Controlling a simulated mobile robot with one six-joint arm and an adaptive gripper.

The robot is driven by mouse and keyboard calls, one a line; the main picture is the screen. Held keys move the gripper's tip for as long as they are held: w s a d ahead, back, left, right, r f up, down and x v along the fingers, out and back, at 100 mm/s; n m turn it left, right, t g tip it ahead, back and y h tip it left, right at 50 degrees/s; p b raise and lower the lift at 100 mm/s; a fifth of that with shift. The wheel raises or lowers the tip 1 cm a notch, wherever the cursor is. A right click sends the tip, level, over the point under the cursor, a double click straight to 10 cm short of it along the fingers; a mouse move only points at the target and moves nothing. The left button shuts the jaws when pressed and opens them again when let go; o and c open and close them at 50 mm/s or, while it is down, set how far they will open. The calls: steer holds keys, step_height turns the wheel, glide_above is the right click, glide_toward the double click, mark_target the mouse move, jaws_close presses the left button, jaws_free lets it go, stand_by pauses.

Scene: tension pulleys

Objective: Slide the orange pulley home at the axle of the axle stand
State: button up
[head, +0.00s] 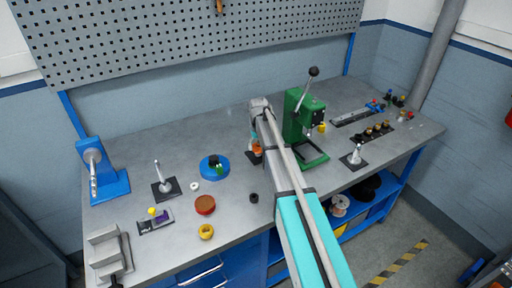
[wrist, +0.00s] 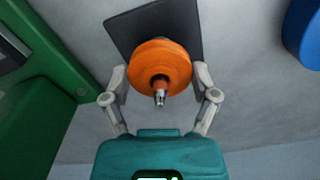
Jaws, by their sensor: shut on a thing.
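The orange pulley (wrist: 148,57) sits between the two fingers of my gripper (wrist: 160,72) in the wrist view, with a finger against each side. A shiny metal axle tip (wrist: 160,98) pokes out through its middle, so the pulley is around the axle. The dark base plate (wrist: 128,22) of the axle stand shows behind the pulley; any gap between them is hidden. In the head view the orange pulley (head: 257,149) shows small beside my arm, over the dark plate (head: 254,159). My arm partly hides the stand there.
A green press (head: 297,117) stands close to the right of my arm. A blue round base (head: 210,168) lies to the left. A red-brown round part (head: 205,205), a yellow ring (head: 206,232) and a small black part (head: 254,198) lie towards the bench front.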

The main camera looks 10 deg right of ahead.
steer(key=shift+f+b, duration=0.6)
steer(key=shift+f, duration=0.1)
stand_by(0.3)
stand_by(0.6)
steer(key=o, duration=1)
steer(key=shift+o, duration=0.2)
steer(key=shift+w, duration=0.1)
